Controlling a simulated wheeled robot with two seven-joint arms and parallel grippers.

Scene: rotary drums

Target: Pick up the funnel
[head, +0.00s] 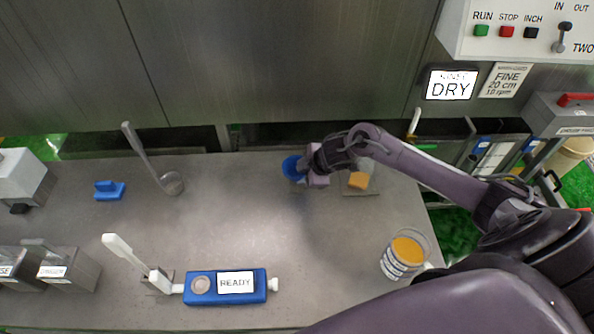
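A blue round object, which looks like the funnel (292,168), is at the back middle of the grey table, partly hidden by my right gripper. My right gripper (309,167) is right at its right side, with the arm reaching in from the right. The fingertips are too small and covered to show whether they are closed on the rim or only beside it. My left gripper is not in view.
An orange block (359,181) lies on a small plate just right of the gripper. A clear jar with orange contents (404,254) stands front right. A blue READY device (226,287), a long-handled scoop (171,183) and a blue piece (109,190) are left. The table centre is clear.

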